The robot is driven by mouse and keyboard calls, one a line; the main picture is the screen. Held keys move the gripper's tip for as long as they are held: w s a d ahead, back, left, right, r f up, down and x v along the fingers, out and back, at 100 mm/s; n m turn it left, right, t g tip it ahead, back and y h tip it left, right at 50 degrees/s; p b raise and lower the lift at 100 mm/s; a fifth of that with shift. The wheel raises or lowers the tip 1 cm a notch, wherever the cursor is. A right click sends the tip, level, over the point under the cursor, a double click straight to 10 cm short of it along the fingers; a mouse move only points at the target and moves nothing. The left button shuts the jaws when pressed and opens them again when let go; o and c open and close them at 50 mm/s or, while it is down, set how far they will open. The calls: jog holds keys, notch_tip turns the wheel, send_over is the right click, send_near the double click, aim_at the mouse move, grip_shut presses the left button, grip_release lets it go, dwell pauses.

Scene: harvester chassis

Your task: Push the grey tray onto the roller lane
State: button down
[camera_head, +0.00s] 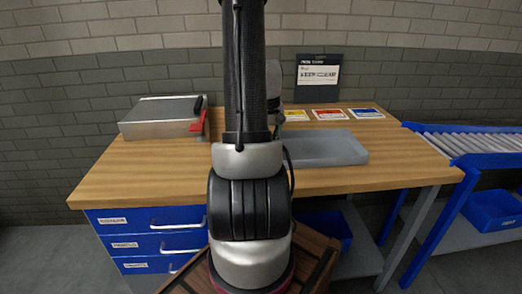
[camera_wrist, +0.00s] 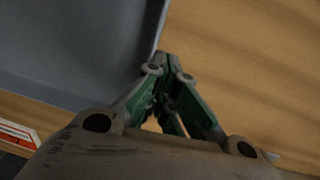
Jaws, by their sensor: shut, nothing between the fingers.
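The grey tray (camera_head: 325,148) lies flat on the wooden workbench (camera_head: 400,160), right of my arm in the head view. It fills the upper left of the wrist view (camera_wrist: 70,50). My gripper (camera_wrist: 166,62) is shut and empty, its fingertips right beside the tray's edge. I cannot tell whether they touch it. In the head view my arm mostly hides the gripper. The roller lane (camera_head: 470,141), with blue side rails and grey rollers, stands beyond the bench's right end, with a gap of bare bench top between tray and lane.
Yellow, red and blue cards (camera_head: 328,115) lie behind the tray, before a black-and-white sign (camera_head: 319,76). A metal box (camera_head: 160,115) with a red part sits on the left of the bench. Blue drawers (camera_head: 150,243) are below. A blue bin (camera_head: 492,210) sits under the lane.

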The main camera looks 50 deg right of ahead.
jog(key=shift+s+d+f, duration=0.1)
jog(key=shift+s+d, duration=1.05)
jog(key=shift+s, duration=0.2)
jog(key=shift+s+d+f, duration=0.1)
jog(key=shift+s+d, duration=1)
jog(key=shift+s, duration=0.2)
jog(key=shift+w+a, duration=1.45)
jog(key=shift+w, duration=0.25)
notch_tip(320, 180, up, 14)
